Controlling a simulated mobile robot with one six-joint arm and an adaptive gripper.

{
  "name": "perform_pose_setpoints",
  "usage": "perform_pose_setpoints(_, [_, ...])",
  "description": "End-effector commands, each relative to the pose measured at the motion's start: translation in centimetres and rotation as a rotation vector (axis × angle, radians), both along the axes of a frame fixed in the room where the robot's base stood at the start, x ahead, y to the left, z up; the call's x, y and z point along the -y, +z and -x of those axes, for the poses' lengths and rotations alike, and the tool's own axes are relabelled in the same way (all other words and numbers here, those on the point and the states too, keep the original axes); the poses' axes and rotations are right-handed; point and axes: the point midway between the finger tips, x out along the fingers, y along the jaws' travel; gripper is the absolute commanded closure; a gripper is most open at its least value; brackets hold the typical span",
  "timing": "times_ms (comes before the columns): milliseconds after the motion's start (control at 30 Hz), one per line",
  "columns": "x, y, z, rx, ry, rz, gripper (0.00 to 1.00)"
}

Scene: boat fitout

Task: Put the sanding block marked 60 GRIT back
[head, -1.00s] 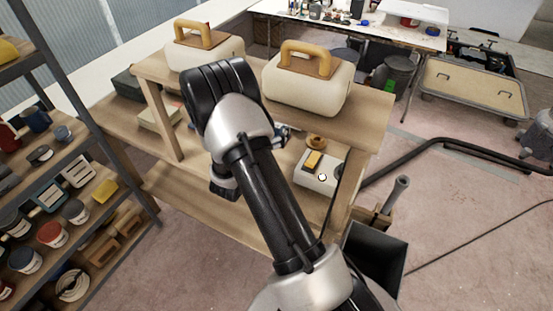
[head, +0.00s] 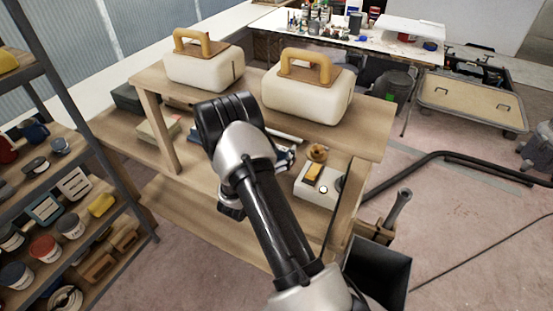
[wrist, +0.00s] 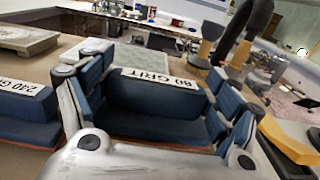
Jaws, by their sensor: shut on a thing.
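My gripper (wrist: 155,105) is shut on a blue sanding block (wrist: 155,120) with a brown underside, held between its two fingers in the wrist view. Its white label ends in "0 GRIT"; the first digit looks like an 8, but could be a 6. Another blue block (wrist: 25,120), labelled "240 G...", is left of the gripper. In the head view my gripper (head: 231,207) is over the wooden bench's lower level, mostly hidden behind my arm. The held block cannot be made out there. I cannot tell whether it touches the surface.
A white box (head: 318,190) with an orange-yellow piece (head: 312,173) stands to the right. Cream cases (head: 306,95) with yellow handles sit on the upper shelf (head: 370,125) above. A loaded rack (head: 60,180) stands left. A dark bin (head: 378,270) is at the lower right.

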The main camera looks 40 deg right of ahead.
Motion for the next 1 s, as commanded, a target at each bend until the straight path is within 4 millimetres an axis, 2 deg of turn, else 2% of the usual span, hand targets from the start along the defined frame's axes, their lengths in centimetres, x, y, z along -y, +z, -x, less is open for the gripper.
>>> perform_pose_setpoints(100, [0.0, -2.4, 0.0, -0.003, 0.0, 0.0, 0.74])
perform_pose_setpoints(200, [0.0, -3.5, 0.0, -0.001, 0.0, 0.002, 0.74])
perform_pose_setpoints(600, [0.0, -3.9, 0.0, -0.001, 0.0, 0.001, 0.74])
perform_pose_setpoints(633, [0.0, -3.8, 0.0, -0.001, 0.0, -0.001, 0.16])
perform_pose_setpoints(867, [0.0, -3.7, 0.0, -0.001, 0.0, -0.001, 0.0])
perform_pose_setpoints(1000, [0.0, -3.7, 0.0, -0.001, 0.0, -0.001, 0.0])
